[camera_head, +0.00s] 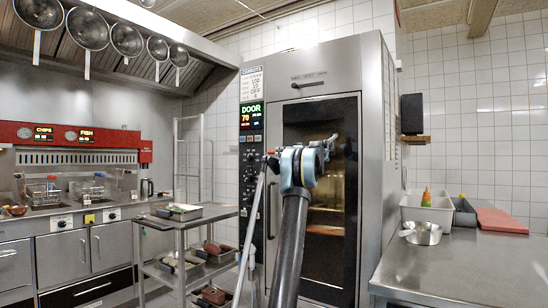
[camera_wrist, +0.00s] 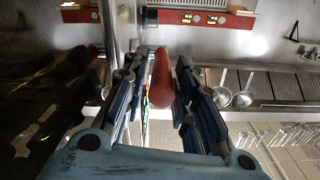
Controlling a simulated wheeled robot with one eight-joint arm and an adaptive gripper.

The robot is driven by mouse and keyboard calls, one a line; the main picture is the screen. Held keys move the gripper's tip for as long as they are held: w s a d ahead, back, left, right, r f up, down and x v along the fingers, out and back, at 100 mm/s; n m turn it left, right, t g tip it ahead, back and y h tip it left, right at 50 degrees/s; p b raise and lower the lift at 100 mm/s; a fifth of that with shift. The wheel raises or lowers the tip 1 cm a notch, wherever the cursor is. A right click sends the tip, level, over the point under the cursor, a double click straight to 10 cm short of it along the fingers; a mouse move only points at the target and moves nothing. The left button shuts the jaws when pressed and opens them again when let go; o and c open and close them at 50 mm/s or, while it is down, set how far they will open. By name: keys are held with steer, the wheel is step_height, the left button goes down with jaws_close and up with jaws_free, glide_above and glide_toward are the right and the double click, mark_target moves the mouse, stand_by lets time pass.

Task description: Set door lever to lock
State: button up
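The door lever has a red rounded end (camera_wrist: 161,80) that shows between my fingers in the wrist view. A small bit of red (camera_head: 270,152) shows at the left edge of the oven door in the camera_head view, by my fingertips. My gripper (camera_head: 275,159) is in front of the tall steel oven, pointing left across its door. In the wrist view its two fingers (camera_wrist: 160,65) stand apart on either side of the red end, with narrow gaps visible. Contact cannot be made out. The oven door (camera_head: 335,240) looks closed. The lever's mount is hidden.
A steel trolley (camera_head: 182,222) with trays stands left of the oven. Fryers (camera_head: 75,190) line the left wall under hanging pans (camera_head: 88,29). A steel counter (camera_head: 465,268) with a bowl (camera_head: 421,233) and a red board (camera_head: 500,221) is at the right.

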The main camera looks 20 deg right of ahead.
mark_target(269, 153)
steer(key=shift+x, duration=2.3)
jaws_close()
